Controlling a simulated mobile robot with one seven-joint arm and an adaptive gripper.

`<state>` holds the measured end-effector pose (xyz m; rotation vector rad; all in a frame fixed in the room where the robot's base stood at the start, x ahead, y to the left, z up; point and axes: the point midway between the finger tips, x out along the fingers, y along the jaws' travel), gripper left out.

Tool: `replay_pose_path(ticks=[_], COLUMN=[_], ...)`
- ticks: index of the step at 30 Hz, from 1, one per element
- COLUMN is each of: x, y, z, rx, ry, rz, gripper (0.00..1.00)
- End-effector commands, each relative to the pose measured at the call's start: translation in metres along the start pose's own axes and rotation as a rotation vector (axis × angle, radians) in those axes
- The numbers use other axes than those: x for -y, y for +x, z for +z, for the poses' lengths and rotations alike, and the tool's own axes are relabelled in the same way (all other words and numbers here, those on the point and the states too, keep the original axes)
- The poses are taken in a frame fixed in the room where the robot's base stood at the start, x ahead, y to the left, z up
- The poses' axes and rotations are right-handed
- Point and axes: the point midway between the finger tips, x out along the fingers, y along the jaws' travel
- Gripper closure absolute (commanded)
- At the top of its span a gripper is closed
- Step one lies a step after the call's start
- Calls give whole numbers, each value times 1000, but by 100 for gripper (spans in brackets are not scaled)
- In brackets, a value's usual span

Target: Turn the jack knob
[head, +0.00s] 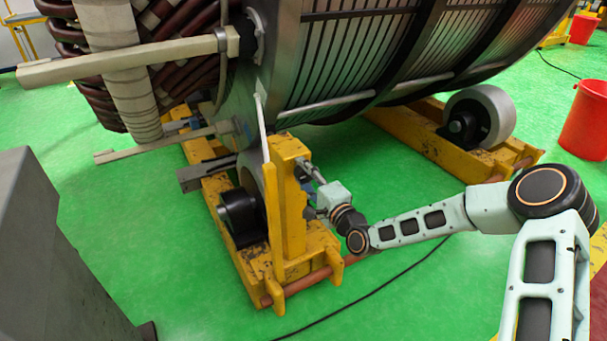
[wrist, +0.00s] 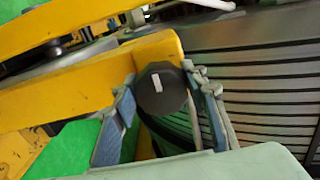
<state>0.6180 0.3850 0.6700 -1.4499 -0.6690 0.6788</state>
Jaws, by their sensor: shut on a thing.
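The jack knob (wrist: 162,88) is a dark, many-sided knob with a white mark on its face, set against the yellow jack frame (wrist: 85,85). My gripper (wrist: 161,80) has one finger on each side of the knob and is shut on it. In the head view my gripper (head: 312,190) reaches the right side of the upright yellow post (head: 291,205) of the roller stand. The knob itself is hard to make out there, hidden by the gripper and post.
The large ribbed stator (head: 345,55) rests above on the yellow stands. A second stand with a grey roller (head: 490,110) is behind to the right. A red bucket (head: 585,120) stands at the far right. A black cable (head: 375,290) crosses the open green floor.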

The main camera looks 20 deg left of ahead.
Motion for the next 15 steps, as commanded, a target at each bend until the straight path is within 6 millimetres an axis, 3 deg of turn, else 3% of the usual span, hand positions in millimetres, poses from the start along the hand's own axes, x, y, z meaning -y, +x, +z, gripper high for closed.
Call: replay_pose_path(ticks=[7, 8, 12, 15], x=[-1, -1, -1, -1], y=[-1, -1, 0, 0], z=[1, 1, 1, 1], rx=[2, 2, 1, 1], ry=[4, 4, 3, 2], rz=[3, 3, 2, 2], gripper=[84, 59, 43, 42])
